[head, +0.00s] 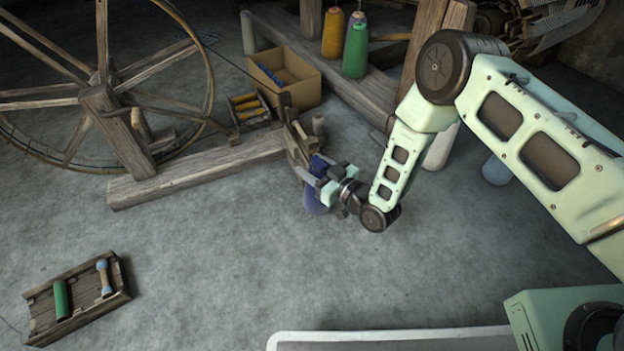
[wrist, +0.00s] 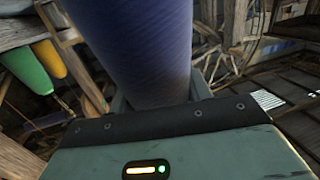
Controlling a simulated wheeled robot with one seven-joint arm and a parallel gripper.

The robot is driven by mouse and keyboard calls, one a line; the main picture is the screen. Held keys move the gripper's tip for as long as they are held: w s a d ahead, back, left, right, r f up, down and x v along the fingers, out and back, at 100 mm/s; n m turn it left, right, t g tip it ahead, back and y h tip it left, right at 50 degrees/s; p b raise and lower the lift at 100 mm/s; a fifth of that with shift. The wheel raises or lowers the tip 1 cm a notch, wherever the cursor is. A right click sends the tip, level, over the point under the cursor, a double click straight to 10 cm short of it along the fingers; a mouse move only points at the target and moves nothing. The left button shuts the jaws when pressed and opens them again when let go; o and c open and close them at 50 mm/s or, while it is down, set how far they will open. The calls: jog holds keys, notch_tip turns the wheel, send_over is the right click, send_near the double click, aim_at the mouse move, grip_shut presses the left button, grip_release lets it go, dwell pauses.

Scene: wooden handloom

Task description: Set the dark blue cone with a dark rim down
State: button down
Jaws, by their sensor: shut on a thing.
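The dark blue cone (head: 315,197) is in my gripper (head: 321,181), near the middle of the head view. In the wrist view the cone (wrist: 135,45) fills the upper middle, close to the camera, its blue thread wound around it. My gripper is shut on it; the fingers are mostly hidden behind the cone and the gripper body. In the head view the cone shows on both sides of the gripper, beside the end of the spinning wheel's wooden beam. I cannot tell whether it touches the beam or the floor. Its dark rim is not clear in either view.
A spinning wheel (head: 105,95) with a long wooden base beam (head: 195,172) stands at the left. A cardboard box (head: 296,90) and orange and green cones (head: 356,52) are behind. A wooden tray (head: 92,305) with bobbins lies front left. The grey floor (head: 210,260) in front is clear.

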jog(key=shift+f+b, duration=1.05)
jog(key=shift+f, duration=0.65)
jog(key=shift+f, duration=0.2)
jog(key=c, duration=0.6)
grip_release()
jog(key=shift+c, duration=0.2)
